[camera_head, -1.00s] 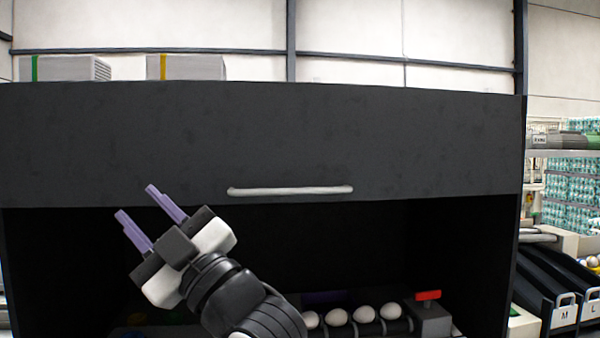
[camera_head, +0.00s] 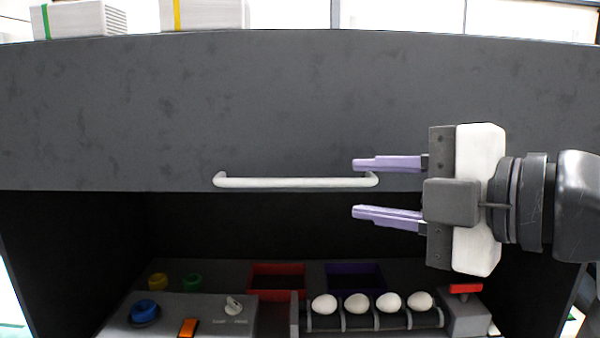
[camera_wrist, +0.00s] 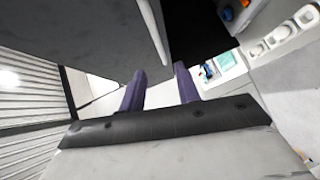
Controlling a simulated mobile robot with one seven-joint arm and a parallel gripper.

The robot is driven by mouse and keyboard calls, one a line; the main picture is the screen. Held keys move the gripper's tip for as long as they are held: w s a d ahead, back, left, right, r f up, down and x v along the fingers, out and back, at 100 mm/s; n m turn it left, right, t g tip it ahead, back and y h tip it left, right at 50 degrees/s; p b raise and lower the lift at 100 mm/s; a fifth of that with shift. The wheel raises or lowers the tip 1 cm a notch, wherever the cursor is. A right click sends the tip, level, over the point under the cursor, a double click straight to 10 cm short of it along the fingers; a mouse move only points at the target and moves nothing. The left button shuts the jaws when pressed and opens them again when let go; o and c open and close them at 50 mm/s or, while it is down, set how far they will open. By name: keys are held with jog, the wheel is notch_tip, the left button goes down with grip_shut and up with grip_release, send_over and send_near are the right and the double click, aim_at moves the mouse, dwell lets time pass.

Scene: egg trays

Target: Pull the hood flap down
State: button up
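The hood flap (camera_head: 270,100) is a wide dark grey panel across the head view, with the dark opening below its lower edge. A white bar handle (camera_head: 290,183) runs along the flap's lower part. My gripper (camera_head: 357,188) is open, with purple fingers pointing left at the handle's right end. In the head view the upper finger overlaps that end and the lower finger lies below it; contact cannot be told. In the wrist view my gripper's fingers (camera_wrist: 158,85) are apart with nothing between them, and the handle (camera_wrist: 155,30) shows above them.
Inside the hood are white eggs (camera_head: 357,303) on a roller rack, a red bin (camera_head: 277,268), a purple bin (camera_head: 355,269), a red-topped block (camera_head: 466,306) and a control panel (camera_head: 190,310) with a blue ring. Boxes (camera_head: 77,19) stand on top.

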aim_at(300, 183)
jog(key=p+x, duration=0.3)
jog(key=x, duration=0.8)
jog(key=shift+w+a+f, duration=0.1)
jog(key=shift+w+a, duration=0.15)
jog(key=shift+w, duration=0.05)
jog(key=shift+c, duration=0.2)
grip_shut()
